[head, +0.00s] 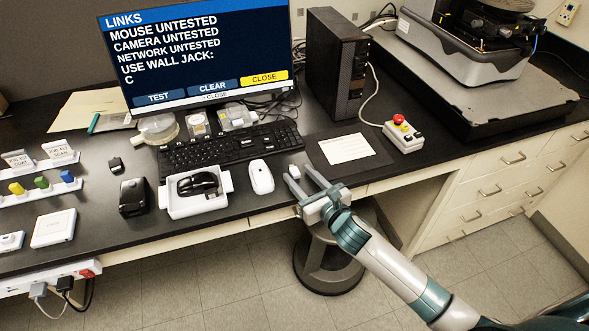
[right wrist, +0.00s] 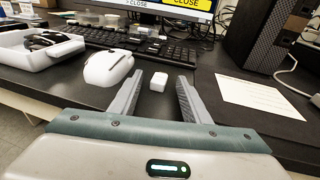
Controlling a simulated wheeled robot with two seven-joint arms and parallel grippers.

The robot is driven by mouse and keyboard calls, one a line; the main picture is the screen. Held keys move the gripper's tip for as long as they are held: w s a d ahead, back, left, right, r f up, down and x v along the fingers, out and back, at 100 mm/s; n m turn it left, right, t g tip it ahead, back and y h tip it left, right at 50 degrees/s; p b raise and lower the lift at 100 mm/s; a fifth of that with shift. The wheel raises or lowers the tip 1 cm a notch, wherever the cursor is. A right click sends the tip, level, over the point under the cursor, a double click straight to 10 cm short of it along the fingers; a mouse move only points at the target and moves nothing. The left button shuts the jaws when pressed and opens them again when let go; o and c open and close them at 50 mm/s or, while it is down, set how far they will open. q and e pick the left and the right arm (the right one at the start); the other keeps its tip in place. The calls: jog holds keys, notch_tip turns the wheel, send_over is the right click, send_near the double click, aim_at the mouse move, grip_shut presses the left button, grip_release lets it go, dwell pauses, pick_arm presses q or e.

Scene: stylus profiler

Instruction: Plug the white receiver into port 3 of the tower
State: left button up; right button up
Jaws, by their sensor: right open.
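A small white block, which looks like the white receiver (right wrist: 159,81), lies on the black bench between the open fingers of my right gripper (right wrist: 158,95). The fingers stand apart on either side of it and do not visibly touch it. In the head view the receiver (head: 294,172) shows near the fingertips of my right gripper (head: 303,178), by the bench's front edge. The black tower (head: 330,65) stands behind, right of the monitor. Its port numbers cannot be read. My left gripper is not in view.
A white mouse (head: 261,177) lies just left of my right gripper. A white tray (head: 196,205) holds a black mouse. The keyboard (head: 231,147) is behind. A dark mat with a white card (head: 346,148) and a red-button box (head: 403,135) are to the right.

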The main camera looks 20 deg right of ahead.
jog(key=shift+w+a+f, duration=0.1)
jog(key=shift+w+a, duration=0.05)
jog(key=shift+w, duration=0.5)
jog(key=shift+c, duration=0.3)
grip_shut()
